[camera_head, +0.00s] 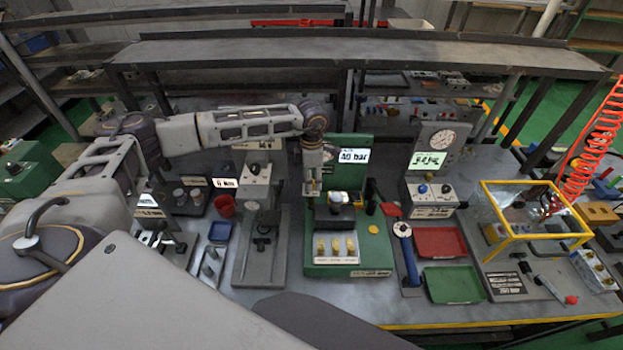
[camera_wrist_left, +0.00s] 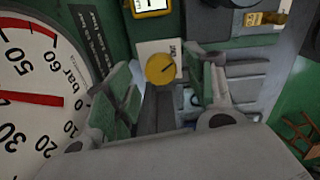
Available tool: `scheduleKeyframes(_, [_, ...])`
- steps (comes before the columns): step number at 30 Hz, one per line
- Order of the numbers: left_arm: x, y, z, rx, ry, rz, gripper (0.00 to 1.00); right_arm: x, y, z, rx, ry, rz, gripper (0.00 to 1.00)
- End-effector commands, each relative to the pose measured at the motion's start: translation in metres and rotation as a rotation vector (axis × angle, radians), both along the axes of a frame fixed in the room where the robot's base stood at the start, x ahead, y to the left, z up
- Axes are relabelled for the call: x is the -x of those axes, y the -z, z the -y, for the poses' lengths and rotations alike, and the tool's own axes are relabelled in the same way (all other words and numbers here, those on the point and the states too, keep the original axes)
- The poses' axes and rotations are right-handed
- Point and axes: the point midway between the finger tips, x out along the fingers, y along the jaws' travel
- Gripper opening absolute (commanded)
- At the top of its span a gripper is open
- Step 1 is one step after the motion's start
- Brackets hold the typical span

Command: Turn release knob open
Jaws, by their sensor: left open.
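A round yellow knob (camera_wrist_left: 160,68) with a dark pointer line shows in the left wrist view, next to a white label; I cannot read the label clearly. My left gripper (camera_wrist_left: 162,92) is open, with its green-padded fingers to either side of the knob in the picture. I cannot tell whether they touch it. My right gripper is not in view.
A pressure gauge (camera_wrist_left: 30,95) fills the left of the wrist view. Other stations crowd the bench, with a red tray (camera_head: 438,242), a green tray (camera_head: 453,285) and a blue-handled tool (camera_head: 407,255) to the right. A grey fixture (camera_head: 262,250) stands left.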

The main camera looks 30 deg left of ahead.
Motion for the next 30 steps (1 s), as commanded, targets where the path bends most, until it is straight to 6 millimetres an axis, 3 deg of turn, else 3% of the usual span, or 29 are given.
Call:
scheduleKeyframes(6, [0.0,0.015,0.0,0.0,0.0,-0.001,0.54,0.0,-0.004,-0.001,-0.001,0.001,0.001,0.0])
scheduleKeyframes(17, [0.0,0.018,0.0,0.0,0.0,0.0,0.54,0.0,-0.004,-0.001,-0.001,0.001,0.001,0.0])
scheduleKeyframes(27, [0.0,0.018,0.0,0.0,0.0,0.0,0.11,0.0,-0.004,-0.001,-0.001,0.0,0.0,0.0])
scheduleKeyframes(30, [0.0,0.018,0.0,0.0,0.001,0.0,0.09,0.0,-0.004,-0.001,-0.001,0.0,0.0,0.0])
